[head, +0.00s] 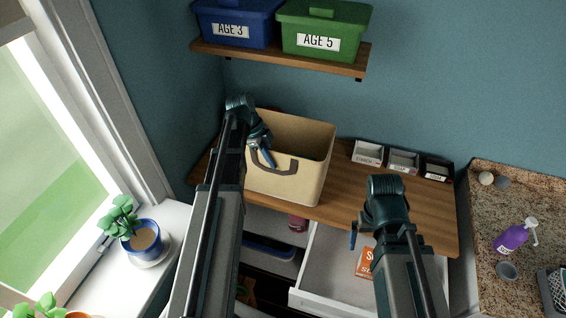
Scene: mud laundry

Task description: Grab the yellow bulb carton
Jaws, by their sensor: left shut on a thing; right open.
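I cannot make out a yellow bulb carton in the head view. An open white drawer (328,288) below the wooden counter holds an orange-and-white box (365,262), partly hidden by my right arm. My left gripper (267,156) is at the front rim of a tan bin (300,184) with a dark handle and appears shut on that rim. The bottom of the bin is hidden from view. My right gripper (353,240) is open above the drawer, its fingers mostly hidden behind its own wrist.
The wooden counter (430,215) carries several small labelled trays (403,161) at the back. A shelf above holds a blue bin (235,22) and a green bin (323,28). A potted plant (142,238) stands at the left window; a purple spray bottle (511,237) stands on the right countertop.

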